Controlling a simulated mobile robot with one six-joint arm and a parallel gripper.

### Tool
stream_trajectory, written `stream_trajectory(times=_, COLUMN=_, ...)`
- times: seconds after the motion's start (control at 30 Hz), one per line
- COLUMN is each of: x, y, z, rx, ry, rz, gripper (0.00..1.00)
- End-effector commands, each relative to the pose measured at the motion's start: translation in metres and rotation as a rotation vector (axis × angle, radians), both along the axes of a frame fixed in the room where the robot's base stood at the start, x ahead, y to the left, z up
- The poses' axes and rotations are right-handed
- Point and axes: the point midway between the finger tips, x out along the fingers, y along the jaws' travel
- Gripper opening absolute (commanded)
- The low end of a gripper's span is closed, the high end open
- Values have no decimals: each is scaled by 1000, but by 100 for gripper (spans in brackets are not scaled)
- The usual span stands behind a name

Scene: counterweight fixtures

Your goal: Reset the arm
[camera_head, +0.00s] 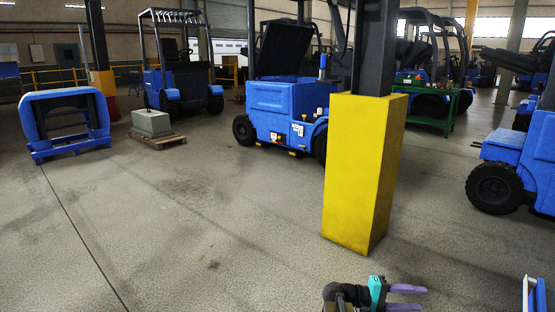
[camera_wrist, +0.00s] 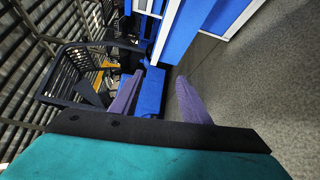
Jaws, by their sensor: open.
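My gripper (camera_head: 422,299) shows at the bottom edge of the head view, right of centre. It has a teal body and two purple fingers that point right, with a gap between them. In the wrist view my gripper (camera_wrist: 160,77) has its fingers apart with nothing held between them. The dark wrist part of my arm shows left of the teal body, and the rest of the arm is out of the picture.
A yellow pillar base (camera_head: 358,170) stands just beyond my gripper. A blue forklift (camera_head: 280,108), a grey block (camera_head: 151,123) on a pallet and a blue curved fixture (camera_head: 65,120) stand farther back. Another blue machine (camera_head: 505,150) stands right. The left floor is clear.

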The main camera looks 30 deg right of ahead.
Motion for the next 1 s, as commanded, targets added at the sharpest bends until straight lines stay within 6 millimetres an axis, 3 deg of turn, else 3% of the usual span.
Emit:
stream_trajectory(times=0.03, x=8, y=11, z=5, rx=20, ry=5, rz=21, gripper=42)
stream_trajectory(times=0.2, x=30, y=44, z=-9, rx=98, ry=11, rz=76, gripper=42)
stream_trajectory(times=0.5, x=52, y=112, z=-39, rx=269, ry=25, rz=157, gripper=42)
stream_trajectory(times=0.77, x=54, y=181, z=-70, rx=450, ry=40, rz=208, gripper=42)
stream_trajectory(times=1.0, x=39, y=252, z=-99, rx=643, ry=59, rz=231, gripper=42)
